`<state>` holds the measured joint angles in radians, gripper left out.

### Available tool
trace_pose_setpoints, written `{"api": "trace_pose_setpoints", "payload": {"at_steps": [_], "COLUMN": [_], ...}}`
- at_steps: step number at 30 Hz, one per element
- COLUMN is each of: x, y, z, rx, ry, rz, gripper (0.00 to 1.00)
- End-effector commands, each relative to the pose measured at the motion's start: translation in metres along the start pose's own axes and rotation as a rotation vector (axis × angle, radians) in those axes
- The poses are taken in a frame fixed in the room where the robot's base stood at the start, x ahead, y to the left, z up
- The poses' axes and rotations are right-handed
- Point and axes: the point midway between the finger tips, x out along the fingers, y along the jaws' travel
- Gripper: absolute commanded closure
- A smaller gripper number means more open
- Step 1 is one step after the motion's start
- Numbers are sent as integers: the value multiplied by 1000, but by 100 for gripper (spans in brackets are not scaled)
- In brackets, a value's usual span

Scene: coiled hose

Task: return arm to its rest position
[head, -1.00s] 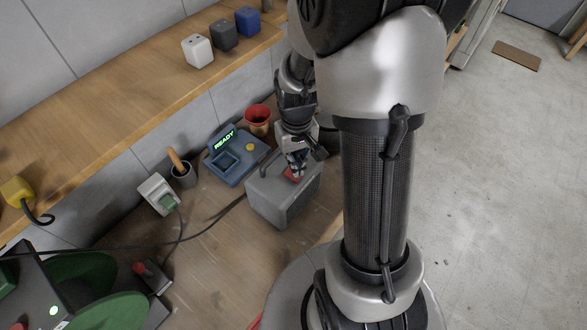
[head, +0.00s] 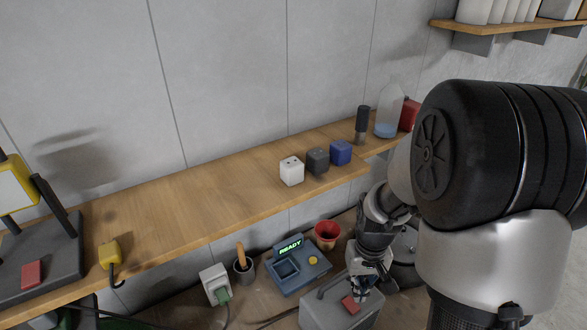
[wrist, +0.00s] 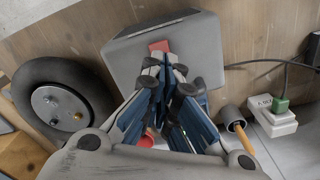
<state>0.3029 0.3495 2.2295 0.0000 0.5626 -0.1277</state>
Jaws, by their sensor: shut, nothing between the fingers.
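My gripper (head: 360,285) is at the end of my arm, low above the worktop and just over the grey box (head: 318,312). The red patch (head: 350,304) on top of the box is right by the fingertips; I cannot tell whether they touch it. In the wrist view my gripper (wrist: 165,70) has its fingers together with nothing between them. The grey box (wrist: 190,50) and its red patch (wrist: 158,46) lie beyond the tips. My upper arm covers the right of the head view.
A blue device (head: 298,273) reading READY and a red cup (head: 327,232) stand close by. A wooden shelf (head: 210,205) above carries white (head: 291,171), dark (head: 317,160) and blue (head: 340,152) cubes. A black wheel (wrist: 62,100) shows in the wrist view.

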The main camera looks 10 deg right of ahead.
Motion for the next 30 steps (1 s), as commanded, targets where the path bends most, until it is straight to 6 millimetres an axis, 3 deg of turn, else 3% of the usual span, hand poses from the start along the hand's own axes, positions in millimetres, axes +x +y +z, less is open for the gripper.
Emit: {"api": "trace_pose_setpoints", "payload": {"at_steps": [4, 8, 12, 18, 24, 30], "x": [-7, -26, -50, -68, -67, -64], "y": [-5, -20, -41, -65, -78, -82], "z": [1, 10, 33, 81, 127, 150], "rx": [-8, -33, -67, -115, -153, -170], "ry": [21, 79, 160, 271, 362, 404], "rz": [3, 7, 8, -2, -21, -33], "gripper": [100, 100, 100, 100, 100, 100]}}
